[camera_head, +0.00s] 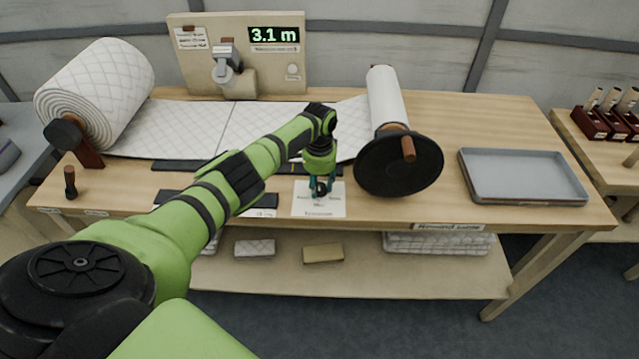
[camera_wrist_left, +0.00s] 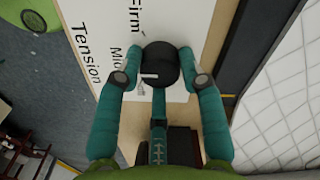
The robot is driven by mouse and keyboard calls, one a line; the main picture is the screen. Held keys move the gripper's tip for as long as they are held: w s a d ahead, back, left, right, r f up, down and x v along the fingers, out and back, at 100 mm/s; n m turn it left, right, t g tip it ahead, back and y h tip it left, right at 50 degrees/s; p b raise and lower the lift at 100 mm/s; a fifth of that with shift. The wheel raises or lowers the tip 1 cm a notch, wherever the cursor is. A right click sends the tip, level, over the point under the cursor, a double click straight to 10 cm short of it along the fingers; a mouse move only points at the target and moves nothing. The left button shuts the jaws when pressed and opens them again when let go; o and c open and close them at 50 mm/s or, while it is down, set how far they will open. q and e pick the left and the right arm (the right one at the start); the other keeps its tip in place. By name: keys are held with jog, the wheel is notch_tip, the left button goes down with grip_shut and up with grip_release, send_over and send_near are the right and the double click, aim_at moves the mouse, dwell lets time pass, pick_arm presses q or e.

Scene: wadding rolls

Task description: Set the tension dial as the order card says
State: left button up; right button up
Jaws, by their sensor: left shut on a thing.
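The tension dial is a round black knob (camera_wrist_left: 160,58) on a white plate (camera_head: 319,208) at the table's front edge. In the left wrist view the plate reads "Tension", "Firm" and part of "Mid". My right gripper is out of view.
A quilted wadding roll (camera_head: 95,95) stands at the left, its sheet running across the table. A narrow roll with a black crank disc (camera_head: 399,165) stands right of the dial. A grey tray (camera_head: 525,178) lies farther right. The display (camera_head: 274,35) reads 3.1 m.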

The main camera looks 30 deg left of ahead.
aim_at(319, 186)
pick_arm(q)
jog(key=o, duration=1.2)
jog(key=shift+c, duration=0.2)
notch_tip(319, 186, up, 12)
